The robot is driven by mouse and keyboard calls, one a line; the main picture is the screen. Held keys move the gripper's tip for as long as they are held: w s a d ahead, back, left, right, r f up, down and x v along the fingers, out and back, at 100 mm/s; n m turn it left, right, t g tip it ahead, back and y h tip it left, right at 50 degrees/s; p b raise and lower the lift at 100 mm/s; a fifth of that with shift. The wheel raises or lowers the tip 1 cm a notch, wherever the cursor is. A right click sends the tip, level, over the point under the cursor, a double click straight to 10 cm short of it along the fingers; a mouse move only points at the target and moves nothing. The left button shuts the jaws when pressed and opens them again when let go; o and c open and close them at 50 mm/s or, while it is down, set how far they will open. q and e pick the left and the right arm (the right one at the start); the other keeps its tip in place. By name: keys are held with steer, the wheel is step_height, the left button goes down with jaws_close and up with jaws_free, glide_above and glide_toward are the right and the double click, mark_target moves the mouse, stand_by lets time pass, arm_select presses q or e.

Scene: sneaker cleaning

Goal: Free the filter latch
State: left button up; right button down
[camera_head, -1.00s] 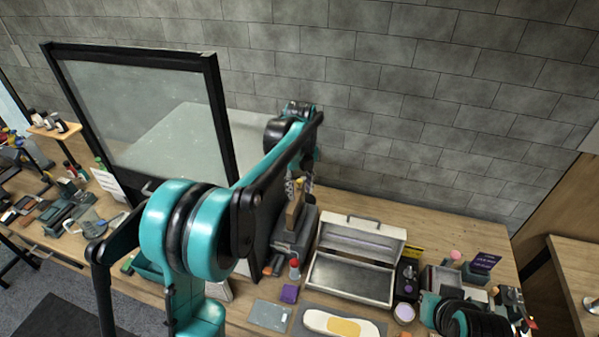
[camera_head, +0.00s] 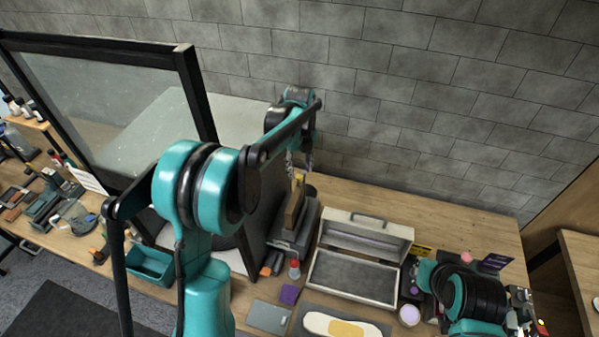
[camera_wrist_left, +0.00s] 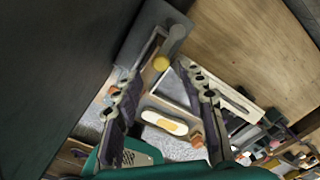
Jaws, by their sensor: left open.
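A grey machine (camera_head: 292,238) with a brown upright part (camera_head: 292,208) stands beside the dark side of the glass-fronted cabinet. A small yellow knob (camera_head: 299,177) shows at its top; I cannot tell for certain that it is the filter latch. My left gripper (camera_head: 301,160) is above the machine, fingers pointing down. In the wrist view its fingers (camera_wrist_left: 168,58) are apart, with the knob between or just beyond the tips. Contact cannot be told. My right arm shows at lower right; its gripper cannot be made out.
The glass-fronted cabinet (camera_head: 110,110) stands close on the left. An open grey metal box (camera_head: 352,278) is to the right of the machine. A sole-shaped white piece (camera_head: 318,323), a purple block (camera_head: 289,295) and a red-capped bottle (camera_head: 295,269) lie in front. The wall is behind.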

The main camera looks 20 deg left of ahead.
mark_target(300, 176)
arm_select(q)
steer(key=f, duration=0.3)
steer(key=shift+w+a, duration=0.1)
steer(key=shift+w, duration=0.25)
steer(key=shift+s, duration=0.2)
arm_select(e)
steer(key=shift+w, duration=0.15)
arm_select(q)
steer(key=shift+w, duration=0.1)
jaws_close()
arm_select(e)
steer(key=shift+w, duration=0.1)
